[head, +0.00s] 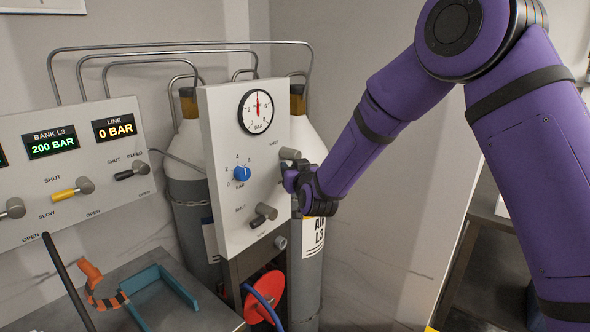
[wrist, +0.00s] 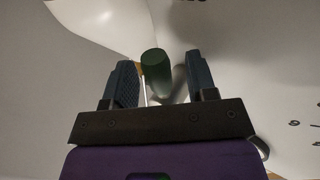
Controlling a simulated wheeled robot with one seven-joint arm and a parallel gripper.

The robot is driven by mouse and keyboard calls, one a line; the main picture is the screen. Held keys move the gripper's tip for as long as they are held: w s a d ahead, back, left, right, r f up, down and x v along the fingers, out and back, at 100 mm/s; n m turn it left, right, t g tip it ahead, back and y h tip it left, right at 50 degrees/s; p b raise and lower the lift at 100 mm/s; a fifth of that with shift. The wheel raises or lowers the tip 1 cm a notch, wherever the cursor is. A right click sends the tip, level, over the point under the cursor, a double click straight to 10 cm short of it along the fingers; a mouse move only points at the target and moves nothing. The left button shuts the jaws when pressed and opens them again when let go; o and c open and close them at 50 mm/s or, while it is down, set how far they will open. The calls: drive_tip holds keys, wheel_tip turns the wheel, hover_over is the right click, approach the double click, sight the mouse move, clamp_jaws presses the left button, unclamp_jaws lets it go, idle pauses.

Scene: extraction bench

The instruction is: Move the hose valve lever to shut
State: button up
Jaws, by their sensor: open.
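The white panel (head: 222,120) carries a lever valve at its right edge, with a grey hub (head: 289,154) under a SHUT label. A second lever valve (head: 263,214) with a dark handle sits lower on the panel, beside another SHUT label. Which of them is the hose valve, I cannot read. My gripper (head: 292,184) is at the panel's right edge, just below the grey hub, and hides that valve's handle. In the wrist view my gripper (wrist: 163,84) is open, with a dark green handle (wrist: 155,64) between its fingers, not clearly touching either.
A round gauge (head: 256,112) and a blue knob (head: 241,174) are on the same panel. Gas cylinders (head: 190,150) stand behind it. A red hose reel (head: 265,295) is below. Another panel (head: 75,150) with displays and levers stands left.

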drive_tip(key=c, duration=0.9)
drive_tip(key=s+m+g, duration=0.1)
drive_tip(key=m+g, duration=0.1)
drive_tip(key=m, duration=0.1)
drive_tip(key=a+r+m+g+y, duration=0.1)
drive_tip(key=m+g, duration=0.2)
drive_tip(key=s+r+m+g, duration=0.1)
drive_tip(key=m+g, duration=0.1)
drive_tip(key=g, duration=0.1)
drive_tip(key=shift+s+a+r+m+y, duration=0.15)
drive_tip(key=shift+s+a+m+y, duration=0.15)
drive_tip(key=shift+a+m, duration=0.1)
drive_tip(key=shift+s+a+r+m+g+y, duration=0.1)
drive_tip(key=shift+r+m+g+y, duration=0.3)
drive_tip(key=shift+m+g, duration=0.2)
drive_tip(key=shift+s+a+r+m+g+y, duration=0.1)
drive_tip(key=shift+r+m+g+y, duration=0.25)
drive_tip(key=shift+m+g, duration=0.25)
